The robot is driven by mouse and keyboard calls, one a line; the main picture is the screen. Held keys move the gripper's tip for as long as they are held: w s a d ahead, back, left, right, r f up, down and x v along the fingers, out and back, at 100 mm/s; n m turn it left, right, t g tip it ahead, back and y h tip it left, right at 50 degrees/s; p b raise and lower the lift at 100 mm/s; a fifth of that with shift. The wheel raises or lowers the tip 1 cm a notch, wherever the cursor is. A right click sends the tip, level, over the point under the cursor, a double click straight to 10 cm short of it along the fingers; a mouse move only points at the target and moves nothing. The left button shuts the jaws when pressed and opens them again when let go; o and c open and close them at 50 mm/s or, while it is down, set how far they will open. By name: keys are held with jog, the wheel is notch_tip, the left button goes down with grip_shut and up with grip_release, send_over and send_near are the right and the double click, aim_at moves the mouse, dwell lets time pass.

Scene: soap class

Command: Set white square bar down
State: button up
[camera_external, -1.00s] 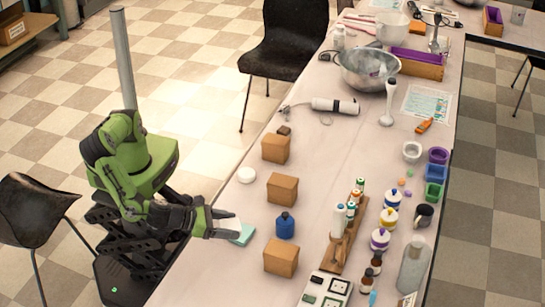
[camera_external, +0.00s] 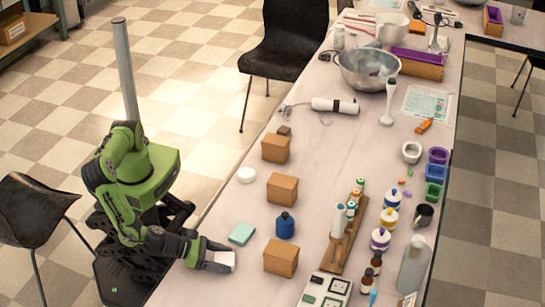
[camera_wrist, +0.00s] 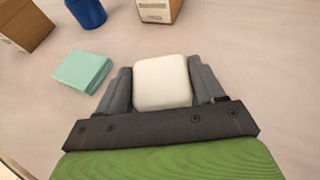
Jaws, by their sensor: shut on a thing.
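The white square bar (camera_wrist: 162,82) is held between the two fingers of my gripper (camera_wrist: 161,88) in the wrist view. In the external view my gripper (camera_external: 226,262) is low over the near edge of the table, with the white bar (camera_external: 222,258) showing pale between the fingers. I cannot tell whether the bar touches the table. A teal square bar (camera_external: 241,234) lies flat on the table, behind my gripper; it also shows in the wrist view (camera_wrist: 82,69), left of the fingers and apart from them.
A cardboard box (camera_external: 281,258) stands just right of my gripper, and a blue bottle (camera_external: 285,226) stands beyond it. More boxes (camera_external: 282,189) and a round white bar (camera_external: 246,175) are farther back. Bare table (camera_wrist: 240,70) shows right of the fingers in the wrist view.

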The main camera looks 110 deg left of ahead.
jog(key=shift+f, duration=0.15)
jog(key=o, duration=1.1)
jog(key=shift+c, duration=0.2)
